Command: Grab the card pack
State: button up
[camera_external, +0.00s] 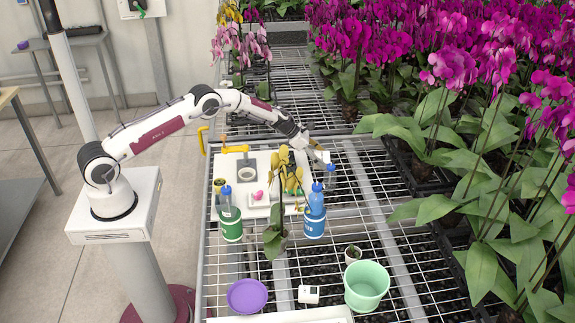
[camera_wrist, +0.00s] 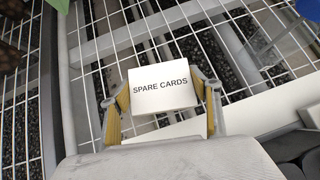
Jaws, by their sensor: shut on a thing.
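The card pack (camera_wrist: 162,84), a white box printed "SPARE CARDS", sits between the two fingers of my gripper (camera_wrist: 165,97) in the wrist view. The yellowish finger pads press on its left and right sides. Its printed face is turned to the wrist camera, and its underside is hidden. Wire mesh shows beyond it. In the outside view my gripper (camera_external: 321,154) is over the mesh bench, near the right edge of the white tray. The pack is too small there to make out clearly.
The white tray (camera_external: 232,168) holds yellow gloves (camera_external: 290,172). Two bottles (camera_external: 229,215) (camera_external: 315,212) stand in front of it. A purple bowl (camera_external: 247,296), a small white box (camera_external: 308,294) and a pale green pot (camera_external: 366,285) are nearer. Magenta orchids (camera_external: 440,60) crowd the right.

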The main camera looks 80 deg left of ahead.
aim_at(324, 157)
jog(key=shift+r, duration=0.15)
jog(key=shift+r, duration=4.9)
